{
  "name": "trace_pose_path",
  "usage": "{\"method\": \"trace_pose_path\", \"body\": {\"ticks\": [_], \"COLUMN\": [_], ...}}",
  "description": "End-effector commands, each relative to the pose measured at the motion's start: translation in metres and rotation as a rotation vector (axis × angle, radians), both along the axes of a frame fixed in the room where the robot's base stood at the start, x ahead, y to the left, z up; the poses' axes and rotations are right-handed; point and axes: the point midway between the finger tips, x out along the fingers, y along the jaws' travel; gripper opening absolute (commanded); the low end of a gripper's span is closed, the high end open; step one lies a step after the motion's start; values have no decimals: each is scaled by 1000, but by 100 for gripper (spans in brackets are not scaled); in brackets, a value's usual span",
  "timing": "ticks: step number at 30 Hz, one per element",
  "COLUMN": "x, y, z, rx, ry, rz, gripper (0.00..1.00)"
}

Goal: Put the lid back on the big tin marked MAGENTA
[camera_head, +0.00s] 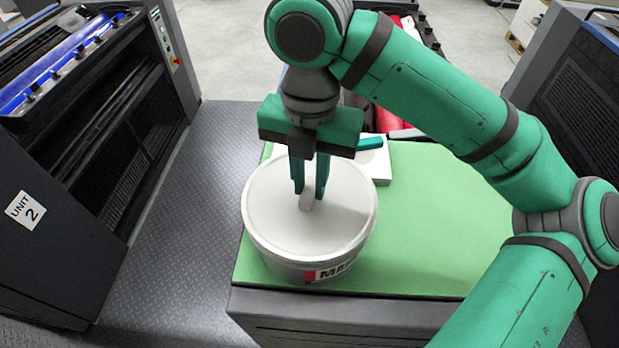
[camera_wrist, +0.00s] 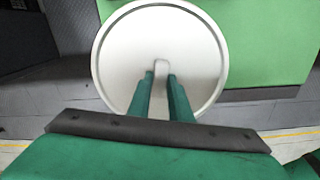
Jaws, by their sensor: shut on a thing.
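The big tin (camera_head: 288,268) stands upright at the left front of the green bench top, its label partly visible with a magenta square and the letters "MA". The pale round lid (camera_head: 275,205) lies over the tin's mouth and looks level; I cannot tell whether it is pressed fully down. My gripper (camera_head: 308,196) points down over the lid's middle, shut on the lid's handle (camera_head: 306,202). In the wrist view the lid (camera_wrist: 125,55) shows as a full disc, its handle (camera_wrist: 160,70) between the two green fingers.
The green bench top (camera_head: 440,220) is clear to the right of the tin. A white box-like item (camera_head: 382,168) sits behind the tin, partly hidden by my gripper. A dark machine marked UNIT 2 (camera_head: 27,210) stands at left, beyond the metal floor plate (camera_head: 165,225).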

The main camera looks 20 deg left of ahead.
Motion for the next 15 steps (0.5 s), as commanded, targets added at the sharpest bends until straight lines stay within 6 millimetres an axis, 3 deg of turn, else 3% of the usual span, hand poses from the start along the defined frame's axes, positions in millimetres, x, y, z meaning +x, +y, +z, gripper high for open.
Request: {"method": "trace_pose_path", "body": {"ticks": [6, 7, 9, 15], "x": [0, 0, 0, 0], "y": [0, 0, 0, 0], "z": [0, 0, 0, 0], "rx": [0, 0, 0, -1], "ry": [0, 0, 0, 0], "rz": [0, 0, 0, 0], "gripper": [0, 23, 40, 40]}}
